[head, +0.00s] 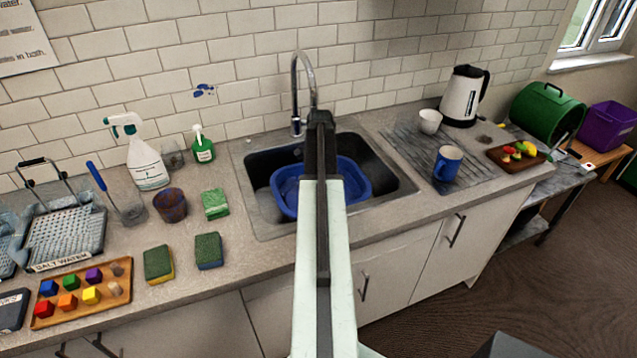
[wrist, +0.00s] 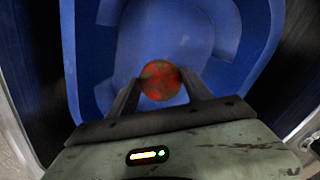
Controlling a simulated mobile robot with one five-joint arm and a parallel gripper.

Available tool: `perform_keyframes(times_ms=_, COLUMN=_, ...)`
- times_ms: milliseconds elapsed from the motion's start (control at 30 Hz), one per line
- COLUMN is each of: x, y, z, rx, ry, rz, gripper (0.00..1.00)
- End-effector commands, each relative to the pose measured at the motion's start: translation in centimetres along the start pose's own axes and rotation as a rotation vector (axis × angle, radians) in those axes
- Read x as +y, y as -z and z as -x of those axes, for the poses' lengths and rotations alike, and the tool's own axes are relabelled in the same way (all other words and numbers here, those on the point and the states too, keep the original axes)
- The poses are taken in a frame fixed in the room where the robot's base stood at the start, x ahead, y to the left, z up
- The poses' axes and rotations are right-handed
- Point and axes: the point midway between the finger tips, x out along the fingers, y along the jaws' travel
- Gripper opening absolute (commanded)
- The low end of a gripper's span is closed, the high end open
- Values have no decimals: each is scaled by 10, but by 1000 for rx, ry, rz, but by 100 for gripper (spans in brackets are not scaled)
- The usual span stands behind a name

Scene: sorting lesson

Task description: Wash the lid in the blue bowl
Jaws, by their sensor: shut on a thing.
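The blue bowl (head: 354,178) sits in the dark sink, partly hidden behind my arm in the head view. In the wrist view the blue bowl (wrist: 105,60) fills most of the picture. My gripper (wrist: 160,88) is over the inside of the bowl, its fingers shut on a round reddish-orange lid (wrist: 160,79) with dark, dirty-looking patches. I cannot tell how far the lid is above the bowl's floor. In the head view my arm hides the lid and the fingertips.
A chrome tap (head: 296,85) rises behind the sink (head: 258,206). Sponges (head: 209,251), a spray bottle (head: 147,163) and a wooden tray (head: 118,300) of coloured blocks stand on the left. A blue mug (head: 447,164) and a kettle (head: 464,97) stand on the right.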

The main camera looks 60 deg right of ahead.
Motion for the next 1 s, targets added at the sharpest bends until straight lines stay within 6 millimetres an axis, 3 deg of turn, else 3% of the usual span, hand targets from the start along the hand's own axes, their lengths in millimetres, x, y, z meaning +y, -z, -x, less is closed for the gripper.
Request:
perform_keyframes(times_ms=33, x=0, y=0, z=-12, rx=0, ry=0, rz=0, gripper=20)
perform_keyframes(times_ms=200, x=0, y=0, z=-32, rx=0, ry=0, rz=-1, gripper=20)
perform_keyframes(times_ms=467, x=1, y=0, z=-51, rx=0, ry=0, rz=-1, gripper=20)
perform_keyframes(times_ms=833, x=1, y=1, z=-47, rx=0, ry=0, rz=-2, gripper=20)
perform_keyframes(times_ms=1000, x=3, y=2, z=-19, rx=0, ry=0, rz=-6, gripper=20)
